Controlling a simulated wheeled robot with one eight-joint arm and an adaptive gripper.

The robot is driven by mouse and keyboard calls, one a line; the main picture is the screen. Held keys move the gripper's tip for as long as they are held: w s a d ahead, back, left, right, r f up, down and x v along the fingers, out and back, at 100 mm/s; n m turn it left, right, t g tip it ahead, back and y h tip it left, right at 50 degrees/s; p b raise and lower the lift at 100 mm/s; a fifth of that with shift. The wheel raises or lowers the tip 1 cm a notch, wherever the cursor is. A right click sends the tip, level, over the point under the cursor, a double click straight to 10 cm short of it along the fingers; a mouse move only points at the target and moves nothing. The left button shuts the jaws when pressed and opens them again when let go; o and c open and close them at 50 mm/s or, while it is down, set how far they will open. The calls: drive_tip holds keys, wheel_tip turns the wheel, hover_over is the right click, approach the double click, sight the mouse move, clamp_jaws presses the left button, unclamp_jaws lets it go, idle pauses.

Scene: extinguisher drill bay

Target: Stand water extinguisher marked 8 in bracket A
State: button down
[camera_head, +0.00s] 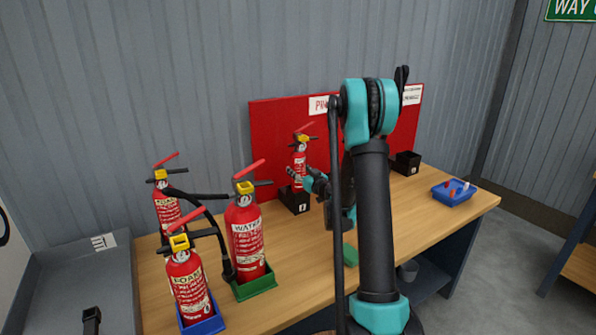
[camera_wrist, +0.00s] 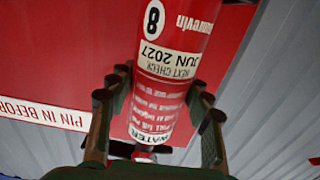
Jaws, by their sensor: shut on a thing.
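My gripper (camera_head: 308,180) is shut on a red water extinguisher (camera_head: 299,158) in front of the red board. In the wrist view its label (camera_wrist: 165,65) shows the number 8, "WATER" and "JUN 2027", with a finger on each side. The extinguisher looks about upright, with a yellow collar and red lever. Its lower end is at a black bracket (camera_head: 297,204) with a small white mark whose letter is too small to read. I cannot tell whether the base is inside the bracket or just above it. A second black bracket (camera_head: 407,163) stands farther right.
Another water extinguisher (camera_head: 247,240) stands in a green holder (camera_head: 254,286). A foam extinguisher (camera_head: 188,284) stands in a blue holder (camera_head: 205,326), with another foam one (camera_head: 167,207) behind. A blue tray (camera_head: 453,194) with small items sits at the right end of the table.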

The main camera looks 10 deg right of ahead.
drive_tip(key=c, duration=0.6)
unclamp_jaws()
drive_tip(key=v, duration=0.7)
drive_tip(key=shift+s+d, duration=0.1)
drive_tip(key=shift+s, duration=0.15)
